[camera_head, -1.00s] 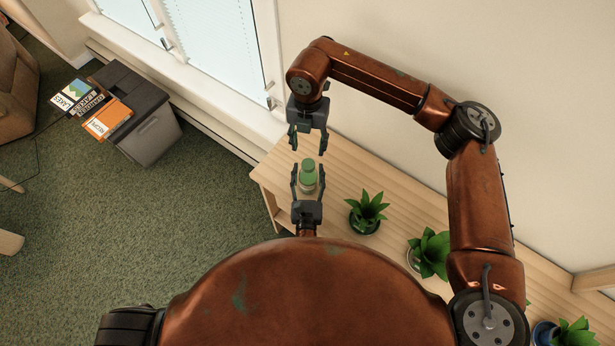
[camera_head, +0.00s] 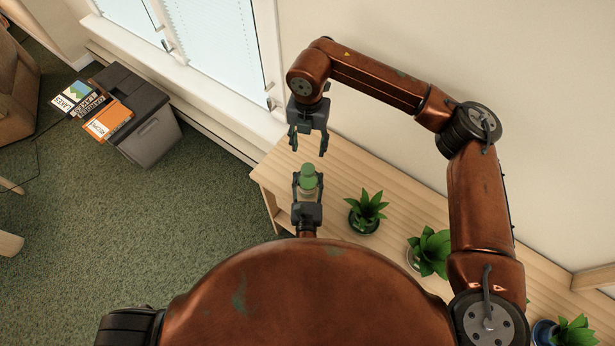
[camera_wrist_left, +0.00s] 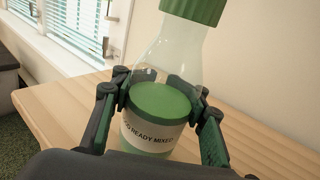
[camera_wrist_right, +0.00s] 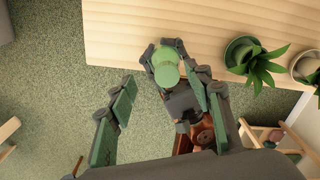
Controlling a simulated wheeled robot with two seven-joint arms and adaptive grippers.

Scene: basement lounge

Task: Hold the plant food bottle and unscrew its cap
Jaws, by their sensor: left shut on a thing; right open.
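The plant food bottle (camera_head: 308,184) is clear, with green liquid and a green cap (camera_head: 308,170). In the left wrist view the bottle (camera_wrist_left: 160,95) stands between the fingers, its label reading "READY MIXED", with the cap (camera_wrist_left: 195,8) cut by the top edge. My left gripper (camera_head: 308,184) is shut on the bottle's body, below the cap. My right gripper (camera_head: 307,144) is open and empty, pointing down, a little beyond the cap in the head view. In the right wrist view the cap (camera_wrist_right: 166,74) lies right of the left finger, near the right finger.
The bottle is at the left end of a light wooden shelf unit (camera_head: 345,165). Potted plants (camera_head: 366,212) stand to its right along the top. A window and wall lie behind. A grey cabinet (camera_head: 150,130) with books stands at the left on green carpet.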

